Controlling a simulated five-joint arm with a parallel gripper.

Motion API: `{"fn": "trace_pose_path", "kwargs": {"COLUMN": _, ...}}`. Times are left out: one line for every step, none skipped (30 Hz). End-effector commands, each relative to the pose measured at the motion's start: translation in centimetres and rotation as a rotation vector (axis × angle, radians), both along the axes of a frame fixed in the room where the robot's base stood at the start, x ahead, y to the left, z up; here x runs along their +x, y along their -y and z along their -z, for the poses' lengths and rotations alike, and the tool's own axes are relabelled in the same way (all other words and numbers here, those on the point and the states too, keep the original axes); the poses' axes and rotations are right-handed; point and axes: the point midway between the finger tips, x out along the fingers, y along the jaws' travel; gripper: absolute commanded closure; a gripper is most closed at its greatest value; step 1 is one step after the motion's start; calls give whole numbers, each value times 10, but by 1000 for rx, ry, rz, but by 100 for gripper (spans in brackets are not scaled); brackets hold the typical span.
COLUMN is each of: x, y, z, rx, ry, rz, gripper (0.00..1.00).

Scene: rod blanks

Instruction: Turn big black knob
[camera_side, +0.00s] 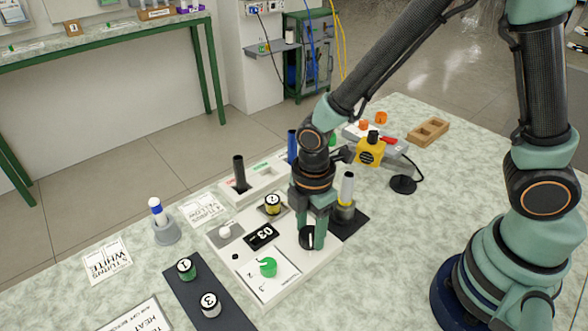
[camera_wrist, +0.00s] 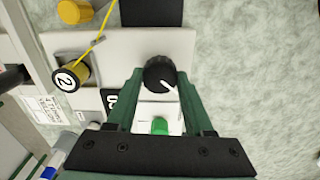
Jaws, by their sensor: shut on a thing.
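The big black knob (camera_side: 307,241) stands on the white panel (camera_side: 222,244), near its right edge. In the wrist view the knob (camera_wrist: 159,71) is round, with a white pointer line toward the lower right. My gripper (camera_side: 311,236) points straight down over it. In the wrist view my gripper (camera_wrist: 161,78) has one green finger on each side of the knob, shut on it. In the side view the fingers partly hide the knob. Its scale marks cannot be read.
A green knob (camera_side: 267,267) and a dark display (camera_side: 262,236) reading 03 sit beside it on the panel. Blanks 1 (camera_side: 187,268) and 3 (camera_side: 210,304) stand at the front left.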

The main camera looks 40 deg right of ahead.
Motion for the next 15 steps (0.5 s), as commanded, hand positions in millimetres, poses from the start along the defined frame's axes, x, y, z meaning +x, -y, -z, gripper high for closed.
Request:
{"fn": "trace_pose_path", "kwargs": {"x": 0, "y": 0, "z": -1, "rx": 0, "ry": 0, "rz": -30, "gripper": 100}}
{"fn": "trace_pose_path", "kwargs": {"x": 0, "y": 0, "z": -1, "rx": 0, "ry": 0, "rz": -48, "gripper": 100}}
{"fn": "trace_pose_path", "kwargs": {"x": 0, "y": 0, "z": -1, "rx": 0, "ry": 0, "rz": -70, "gripper": 100}}
{"fn": "trace_pose_path", "kwargs": {"x": 0, "y": 0, "z": -1, "rx": 0, "ry": 0, "rz": -86, "gripper": 100}}
{"fn": "trace_pose_path", "kwargs": {"x": 0, "y": 0, "z": -1, "rx": 0, "ry": 0, "rz": -99, "gripper": 100}}
{"fn": "trace_pose_path", "kwargs": {"x": 0, "y": 0, "z": -1, "rx": 0, "ry": 0, "rz": -118, "gripper": 100}}
{"fn": "trace_pose_path", "kwargs": {"x": 0, "y": 0, "z": -1, "rx": 0, "ry": 0, "rz": -128, "gripper": 100}}
{"fn": "trace_pose_path", "kwargs": {"x": 0, "y": 0, "z": -1, "rx": 0, "ry": 0, "rz": -139, "gripper": 100}}
{"fn": "trace_pose_path", "kwargs": {"x": 0, "y": 0, "z": -1, "rx": 0, "ry": 0, "rz": -152, "gripper": 100}}
{"fn": "trace_pose_path", "kwargs": {"x": 0, "y": 0, "z": -1, "rx": 0, "ry": 0, "rz": -160, "gripper": 100}}
{"fn": "trace_pose_path", "kwargs": {"x": 0, "y": 0, "z": -1, "rx": 0, "ry": 0, "rz": -167, "gripper": 100}}
{"fn": "trace_pose_path", "kwargs": {"x": 0, "y": 0, "z": -1, "rx": 0, "ry": 0, "rz": -176, "gripper": 100}}
{"fn": "trace_pose_path", "kwargs": {"x": 0, "y": 0, "z": -1, "rx": 0, "ry": 0, "rz": -180, "gripper": 100}}
{"fn": "trace_pose_path", "kwargs": {"x": 0, "y": 0, "z": -1, "rx": 0, "ry": 0, "rz": -184, "gripper": 100}}
{"fn": "trace_pose_path", "kwargs": {"x": 0, "y": 0, "z": -1, "rx": 0, "ry": 0, "rz": -188, "gripper": 100}}
